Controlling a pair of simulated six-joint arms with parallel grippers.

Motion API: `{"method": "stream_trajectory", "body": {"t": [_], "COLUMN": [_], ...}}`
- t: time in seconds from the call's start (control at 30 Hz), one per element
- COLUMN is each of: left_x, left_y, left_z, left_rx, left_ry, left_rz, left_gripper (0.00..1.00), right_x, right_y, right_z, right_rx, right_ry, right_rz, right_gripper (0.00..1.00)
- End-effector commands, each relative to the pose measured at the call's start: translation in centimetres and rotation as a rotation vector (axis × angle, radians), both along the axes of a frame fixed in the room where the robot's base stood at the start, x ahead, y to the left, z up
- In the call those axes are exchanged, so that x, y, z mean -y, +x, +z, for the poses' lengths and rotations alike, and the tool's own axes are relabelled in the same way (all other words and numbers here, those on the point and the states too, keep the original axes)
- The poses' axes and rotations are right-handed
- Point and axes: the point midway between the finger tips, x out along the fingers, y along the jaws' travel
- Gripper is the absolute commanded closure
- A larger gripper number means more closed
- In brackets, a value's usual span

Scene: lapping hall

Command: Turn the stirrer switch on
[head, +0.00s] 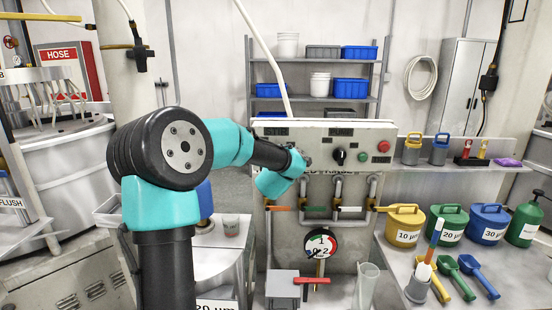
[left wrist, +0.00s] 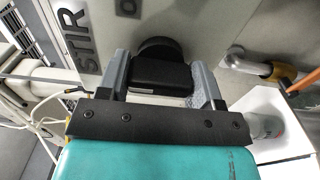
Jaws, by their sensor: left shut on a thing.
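The stirrer switch is a black knob with a bar-shaped grip (left wrist: 160,72), beside the STIR label (left wrist: 78,35) on the pale panel in the left wrist view. My left gripper (left wrist: 160,84) has one finger on each side of the knob and is shut on it. A small dark plate with a mark (left wrist: 128,7) sits near the knob. I cannot tell the knob's setting. In the head view the STIR label (head: 276,132) shows at the panel's upper left, and my arm hides the knob. My right gripper is in neither view.
The panel (head: 395,150) also carries a PUMP knob (head: 340,156), a red button (head: 383,146) and a green button (head: 363,157). Pipes with valve handles and a round gauge (head: 321,244) sit below. Lidded cans, including a yellow one (head: 403,232), stand at right.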

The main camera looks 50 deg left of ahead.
Motion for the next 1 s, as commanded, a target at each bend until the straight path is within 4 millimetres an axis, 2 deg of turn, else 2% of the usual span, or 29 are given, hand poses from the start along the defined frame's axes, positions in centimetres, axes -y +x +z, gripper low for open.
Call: {"method": "stream_trajectory", "body": {"t": [0.03, 0.17, 0.57, 1.0], "left_x": [0.01, 0.01, 0.01, 0.01], "left_y": [-0.01, -0.01, -0.01, -0.01], "left_z": [0.0, 0.0, -0.01, -0.02], "left_rx": [0.0, 0.0, -0.036, -0.24], "left_ry": [0.0, 0.0, 0.035, 0.238], "left_rz": [0.0, 0.0, 0.0, 0.0], "left_gripper": [0.51, 0.64, 0.64, 0.64], "right_x": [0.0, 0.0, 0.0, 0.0], "right_y": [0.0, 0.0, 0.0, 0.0], "right_z": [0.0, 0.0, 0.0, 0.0], "right_rx": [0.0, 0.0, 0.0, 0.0], "right_ry": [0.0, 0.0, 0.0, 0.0], "right_rz": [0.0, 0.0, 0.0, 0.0], "right_gripper": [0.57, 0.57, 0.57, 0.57]}}
